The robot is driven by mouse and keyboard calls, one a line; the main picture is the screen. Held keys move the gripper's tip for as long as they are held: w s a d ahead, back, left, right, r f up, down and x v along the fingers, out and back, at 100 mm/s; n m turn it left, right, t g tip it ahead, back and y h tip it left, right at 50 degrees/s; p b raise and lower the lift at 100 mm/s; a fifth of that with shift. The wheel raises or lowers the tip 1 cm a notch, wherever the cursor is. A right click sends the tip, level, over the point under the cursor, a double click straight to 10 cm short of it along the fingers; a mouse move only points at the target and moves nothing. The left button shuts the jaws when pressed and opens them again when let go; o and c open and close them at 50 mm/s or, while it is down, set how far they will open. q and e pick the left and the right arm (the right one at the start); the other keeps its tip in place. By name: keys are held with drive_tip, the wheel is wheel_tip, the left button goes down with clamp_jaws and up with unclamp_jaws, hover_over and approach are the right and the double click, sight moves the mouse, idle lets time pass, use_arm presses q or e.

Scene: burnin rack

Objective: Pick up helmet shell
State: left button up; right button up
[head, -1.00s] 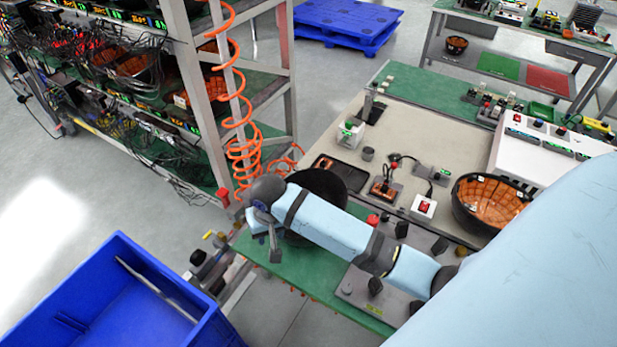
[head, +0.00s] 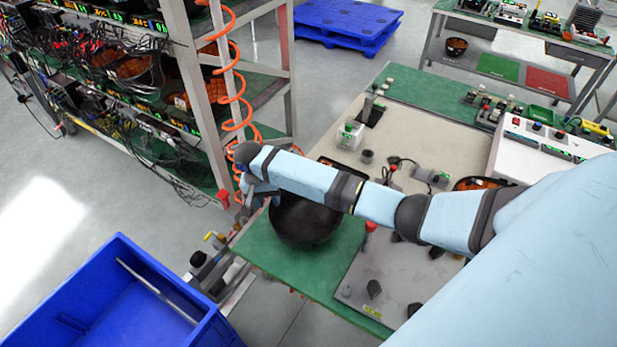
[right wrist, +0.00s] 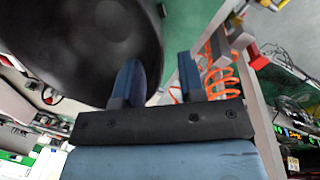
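A black, rounded helmet shell (head: 303,222) sits on the green mat at the near left end of the workbench in the head view. My right arm crosses above it and hides its far part. My right gripper (head: 258,195) is at the shell's left side, partly hidden. In the right wrist view the dark shell (right wrist: 75,45) fills the upper left. The two blue fingers of the right gripper (right wrist: 160,78) stand apart. The left-hand finger overlaps the shell, and the shell's edge shows near the gap. I cannot tell whether its rim lies between them. My left gripper is not in view.
A wire-filled rack (head: 180,90) with a coiled orange hose (head: 240,85) stands close left of the gripper. A blue bin (head: 120,300) is at the lower left. A white control box (head: 545,150) and an orange-lined shell (head: 480,183), partly hidden, are on the bench.

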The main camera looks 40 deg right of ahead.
sight(273, 212)
drive_tip(key=shift+s+d+f+p, duration=0.1)
drive_tip(key=shift+s+f+p, duration=0.1)
drive_tip(key=shift+f, duration=0.75)
drive_tip(key=shift+s+d+f+p, duration=0.1)
drive_tip(key=shift+d+f+p, duration=0.1)
drive_tip(key=shift+f, duration=0.8)
drive_tip(key=shift+s+d+f+p, duration=0.1)
drive_tip(key=shift+f+p, duration=0.1)
drive_tip(key=shift+f, duration=0.75)
drive_tip(key=shift+a, duration=0.1)
clamp_jaws()
